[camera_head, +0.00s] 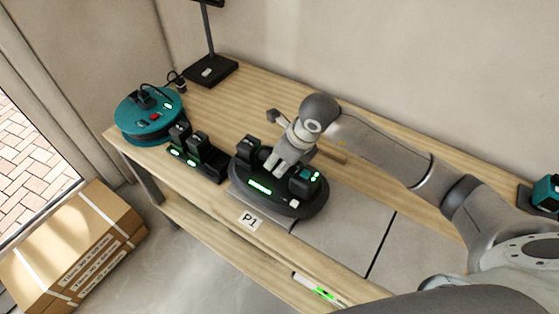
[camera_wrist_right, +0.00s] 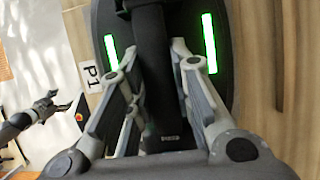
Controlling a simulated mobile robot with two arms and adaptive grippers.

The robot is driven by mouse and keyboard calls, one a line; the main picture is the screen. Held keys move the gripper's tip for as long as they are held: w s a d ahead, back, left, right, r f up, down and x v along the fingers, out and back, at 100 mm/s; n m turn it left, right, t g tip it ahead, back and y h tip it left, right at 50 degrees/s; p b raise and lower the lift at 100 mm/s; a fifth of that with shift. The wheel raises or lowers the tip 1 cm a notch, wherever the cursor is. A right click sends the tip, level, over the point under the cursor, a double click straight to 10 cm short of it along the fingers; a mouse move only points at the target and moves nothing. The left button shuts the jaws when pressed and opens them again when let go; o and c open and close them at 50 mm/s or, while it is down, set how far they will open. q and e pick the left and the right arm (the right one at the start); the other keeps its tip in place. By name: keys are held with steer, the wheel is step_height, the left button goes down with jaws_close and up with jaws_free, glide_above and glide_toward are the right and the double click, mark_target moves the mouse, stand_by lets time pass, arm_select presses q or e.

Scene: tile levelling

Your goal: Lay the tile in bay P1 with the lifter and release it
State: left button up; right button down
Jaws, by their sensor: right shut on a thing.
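The lifter (camera_head: 310,205) is a black oval device with two dark blocks on top and lit green displays. It sits low over the bench beside the P1 label (camera_head: 250,220). My right gripper (camera_head: 280,167) is shut on the lifter's central handle (camera_wrist_right: 151,60), which runs between its fingers in the wrist view. A grey tile (camera_head: 240,198) shows only as an edge under the lifter; the lifter hides the rest, and I cannot tell whether it is fully seated. What looks like my left gripper (camera_wrist_right: 52,104) shows small at the left of the wrist view; its opening is unclear.
Grey tiles (camera_head: 345,237) lie to the right, with a dark gap beside them. Black chargers (camera_head: 200,160) and a teal reel (camera_head: 148,117) stand left on the wooden bench. A black stand (camera_head: 211,71) is behind. A green-lit level-like tool (camera_head: 319,290) lies at the front.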

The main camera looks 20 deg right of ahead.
steer(key=shift+f+b, duration=0.2)
steer(key=shift+b, duration=0.25)
stand_by(0.8)
steer(key=c, duration=1.3)
jaws_free()
steer(key=shift+o, duration=0.5)
steer(key=shift+f, duration=0.1)
steer(key=shift+s+f, duration=0.15)
steer(key=shift+f, duration=0.05)
steer(key=v, duration=1.2)
steer(key=shift+r, duration=0.2)
